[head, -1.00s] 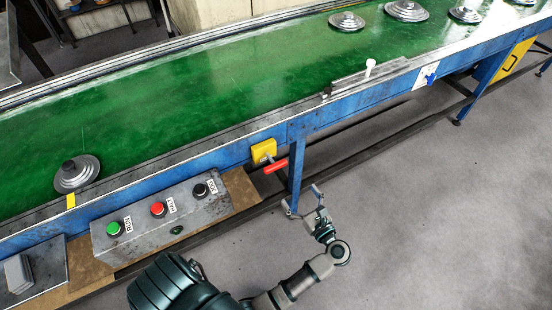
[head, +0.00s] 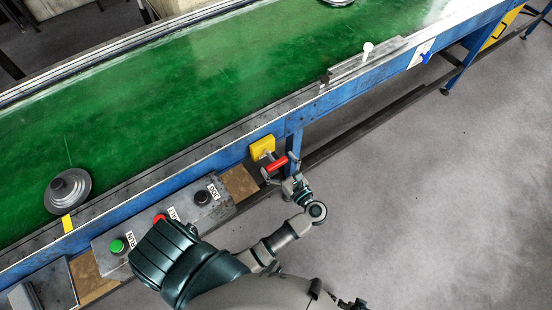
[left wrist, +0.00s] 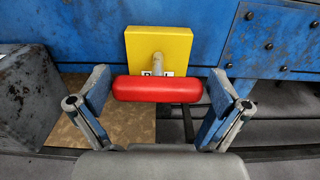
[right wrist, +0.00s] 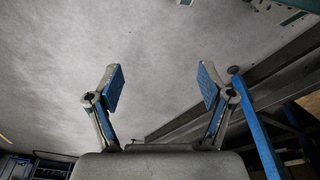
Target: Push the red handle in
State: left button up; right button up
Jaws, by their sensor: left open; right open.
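The red handle (head: 277,164) is a short bar on a stem that stands out from a yellow plate (head: 262,147) on the blue conveyor frame. In the left wrist view the handle (left wrist: 157,88) lies level across the middle, with the stem and the yellow plate (left wrist: 172,42) behind it. My left gripper (head: 280,171) is at the handle. Its fingers are open, one beyond each end of the bar, with small gaps in the left wrist view (left wrist: 160,86). My right gripper (right wrist: 160,80) is open and empty, with grey floor beyond it.
A grey button box (head: 215,212) with several buttons sits left of the handle, partly hidden by my arm. A blue leg (head: 294,142) stands close right of the handle. The green belt (head: 200,110) carries stepped metal discs (head: 69,190). Floor at right is clear.

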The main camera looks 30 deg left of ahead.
aim_at(275, 161)
pick_arm(q)
jog(key=shift+a, duration=0.15)
jog(key=shift+c, duration=0.5)
jog(key=c, duration=1.2)
jog(key=shift+c, duration=0.2)
jog(key=b+x, duration=0.1)
jog(key=x, duration=0.1)
jog(key=shift+w+a, duration=0.1)
jog(key=shift+a, duration=0.2)
jog(key=shift+d, duration=0.1)
pick_arm(e)
jog(key=r, duration=0.3)
jog(key=shift+w+r, duration=0.2)
jog(key=shift+r, duration=0.05)
pick_arm(q)
jog(key=o, duration=1.3)
jog(key=shift+o, duration=0.2)
jog(key=shift+w+a, duration=0.1)
jog(key=shift+a, duration=0.1)
pick_arm(e)
jog(key=shift+a, duration=0.15)
jog(key=shift+w, duration=0.1)
